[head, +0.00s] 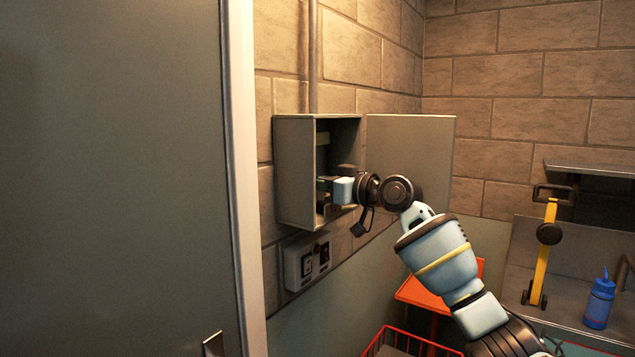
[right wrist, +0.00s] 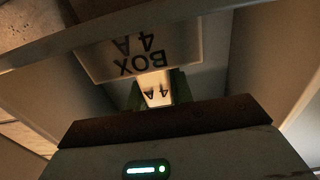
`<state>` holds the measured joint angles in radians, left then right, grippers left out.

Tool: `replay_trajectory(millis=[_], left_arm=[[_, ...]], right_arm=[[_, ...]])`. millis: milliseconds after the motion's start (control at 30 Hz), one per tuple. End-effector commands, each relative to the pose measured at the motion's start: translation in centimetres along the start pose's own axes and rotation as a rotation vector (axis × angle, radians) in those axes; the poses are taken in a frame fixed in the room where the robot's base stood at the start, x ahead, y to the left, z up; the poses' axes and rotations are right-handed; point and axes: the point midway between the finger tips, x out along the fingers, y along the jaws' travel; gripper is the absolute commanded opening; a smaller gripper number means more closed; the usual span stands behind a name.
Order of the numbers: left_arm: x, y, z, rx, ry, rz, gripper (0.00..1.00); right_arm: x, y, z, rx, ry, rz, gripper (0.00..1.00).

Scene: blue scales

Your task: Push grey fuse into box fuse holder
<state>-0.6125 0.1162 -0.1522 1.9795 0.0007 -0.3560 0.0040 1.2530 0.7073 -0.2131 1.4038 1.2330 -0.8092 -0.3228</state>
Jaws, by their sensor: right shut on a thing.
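The grey fuse box (head: 294,172) is mounted on the wall with its front open. My right gripper (head: 334,190) reaches into the lower part of its opening. In the right wrist view, a "BOX 4 A" label (right wrist: 105,66) shows upside down on the holder. Just in front of it is a small pale piece marked "4 A" (right wrist: 158,88), apparently the fuse, with dark green sides. The right gripper is shut on it. The fingertips hide the contact, so I cannot tell how deep the fuse sits. My left gripper is out of view.
The box door (head: 420,150) stands open to the right, behind my right arm. A socket plate (head: 306,262) is on the wall below the box. A red wire basket (head: 400,340), an orange surface (head: 425,294) and a blue bottle (head: 600,302) are lower right. A grey door (head: 110,180) fills the left.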

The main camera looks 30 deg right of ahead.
Motion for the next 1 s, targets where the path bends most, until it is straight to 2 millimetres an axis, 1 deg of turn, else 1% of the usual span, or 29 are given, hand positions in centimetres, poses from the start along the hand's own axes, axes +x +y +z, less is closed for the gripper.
replay_trajectory(millis=[567, 600, 767, 1000], left_arm=[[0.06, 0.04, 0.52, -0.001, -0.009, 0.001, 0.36], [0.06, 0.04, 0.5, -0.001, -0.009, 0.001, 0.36], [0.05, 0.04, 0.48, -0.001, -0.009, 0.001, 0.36], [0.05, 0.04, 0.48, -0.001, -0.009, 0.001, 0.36]], right_arm=[[-0.01, 0.04, 1.03, 0.0, 0.0, 0.0, 0.0], [-0.02, 0.04, 0.98, 0.0, 0.001, 0.0, 0.26], [-0.02, 0.03, 0.96, 0.0, 0.0, 0.0, 0.47], [-0.01, 0.03, 1.0, 0.0, -0.001, 0.0, 0.48]])
